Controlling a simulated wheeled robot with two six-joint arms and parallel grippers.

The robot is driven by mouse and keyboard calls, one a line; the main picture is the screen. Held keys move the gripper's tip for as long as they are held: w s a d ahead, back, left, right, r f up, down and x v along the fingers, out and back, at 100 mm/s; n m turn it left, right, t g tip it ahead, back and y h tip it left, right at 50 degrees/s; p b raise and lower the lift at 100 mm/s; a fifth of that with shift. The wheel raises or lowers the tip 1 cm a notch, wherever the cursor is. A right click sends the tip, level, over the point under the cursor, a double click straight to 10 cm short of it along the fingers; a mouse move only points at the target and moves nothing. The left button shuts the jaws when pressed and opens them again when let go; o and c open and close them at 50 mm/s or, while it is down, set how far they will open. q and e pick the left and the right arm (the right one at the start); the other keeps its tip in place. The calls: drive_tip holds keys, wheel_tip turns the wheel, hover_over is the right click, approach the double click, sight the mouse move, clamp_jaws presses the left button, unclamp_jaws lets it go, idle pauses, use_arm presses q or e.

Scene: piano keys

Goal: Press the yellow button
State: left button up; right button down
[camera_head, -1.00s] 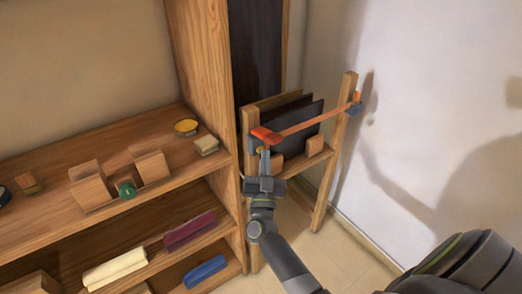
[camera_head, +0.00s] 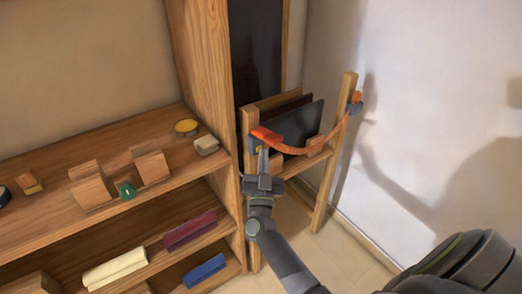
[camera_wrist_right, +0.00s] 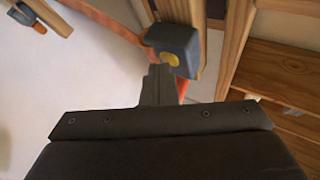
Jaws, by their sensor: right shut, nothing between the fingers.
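The yellow button (camera_wrist_right: 171,59) sits on the face of a blue-grey box (camera_wrist_right: 174,44) on a wooden post. In the head view a sliver of the button (camera_head: 259,150) shows beside my fingertips. My right gripper (camera_head: 263,154) is shut and empty, pointing up at the box. In the right wrist view its fingertips (camera_wrist_right: 160,72) are right by the button's lower left edge. I cannot tell whether they touch it. An orange strap (camera_head: 305,149) hangs in a sagging curve from this box to a fitting on the other post. My left gripper is not in view.
Dark panels (camera_head: 296,122) stand in the wooden rack behind the strap. A wooden shelf (camera_head: 60,165) at left holds blocks, a green roll (camera_head: 127,190), a yellow-topped round tin (camera_head: 187,127) and folded cloths. A white wall (camera_head: 430,90) is at right.

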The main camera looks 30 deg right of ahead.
drive_tip(key=shift+s, duration=0.15)
drive_tip(key=shift+s+d+p, duration=0.1)
drive_tip(key=shift+s+p, duration=0.35)
drive_tip(key=shift+s, duration=0.3)
drive_tip(key=s+p, duration=0.2)
drive_tip(key=s, duration=0.3)
drive_tip(key=shift+d, duration=0.2)
idle(0.5)
